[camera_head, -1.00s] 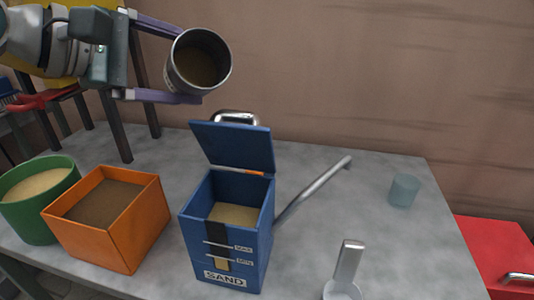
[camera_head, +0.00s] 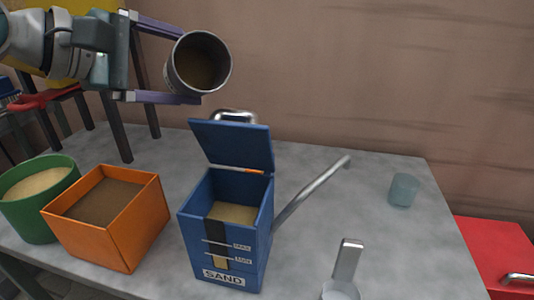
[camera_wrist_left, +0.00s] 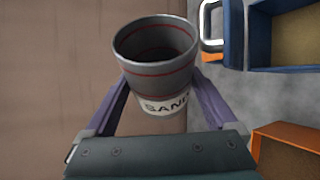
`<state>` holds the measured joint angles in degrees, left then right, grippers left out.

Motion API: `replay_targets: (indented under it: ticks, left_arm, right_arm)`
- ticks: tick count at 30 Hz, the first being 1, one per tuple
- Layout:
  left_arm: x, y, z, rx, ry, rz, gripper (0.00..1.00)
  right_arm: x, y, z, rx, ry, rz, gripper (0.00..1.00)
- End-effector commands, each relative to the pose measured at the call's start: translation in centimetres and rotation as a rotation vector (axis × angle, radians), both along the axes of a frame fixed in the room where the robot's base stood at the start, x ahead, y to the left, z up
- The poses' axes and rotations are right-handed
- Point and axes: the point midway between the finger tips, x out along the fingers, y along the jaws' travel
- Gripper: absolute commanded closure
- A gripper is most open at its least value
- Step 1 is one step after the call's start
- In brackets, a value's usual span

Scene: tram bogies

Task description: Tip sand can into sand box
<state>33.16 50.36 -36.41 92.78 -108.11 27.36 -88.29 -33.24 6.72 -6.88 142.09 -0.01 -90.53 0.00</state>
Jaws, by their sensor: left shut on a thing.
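The sand can (camera_head: 197,63) is a grey metal can, held high above and behind the sand box, its mouth tilted toward the head camera. My left gripper (camera_head: 185,62) is shut on it, with a purple finger on each side. In the left wrist view the can (camera_wrist_left: 157,65) shows red rings and a SAND label; its inside looks dark. The blue sand box (camera_head: 222,240) stands on the table with its lid (camera_head: 233,146) raised. Sand (camera_head: 234,213) lies inside it, and a level window with two marks shows on its front. My right gripper is not in view.
An orange box (camera_head: 110,240) of brown material and a green tub (camera_head: 48,218) of pale sand stand left of the sand box. A metal bar (camera_head: 312,190), a bluish cup (camera_head: 403,190) and a scoop (camera_head: 346,266) are to the right. A red case (camera_head: 500,255) is beyond the table.

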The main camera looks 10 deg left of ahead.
Motion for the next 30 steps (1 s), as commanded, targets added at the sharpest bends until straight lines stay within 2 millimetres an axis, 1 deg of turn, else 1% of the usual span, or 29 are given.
replay_targets:
  ticks: [30]
  left_arm:
    - [0.25,0.13,-0.21,0.04,-0.046,-0.003,0.7]
  right_arm:
    - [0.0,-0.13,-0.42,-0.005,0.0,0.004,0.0]
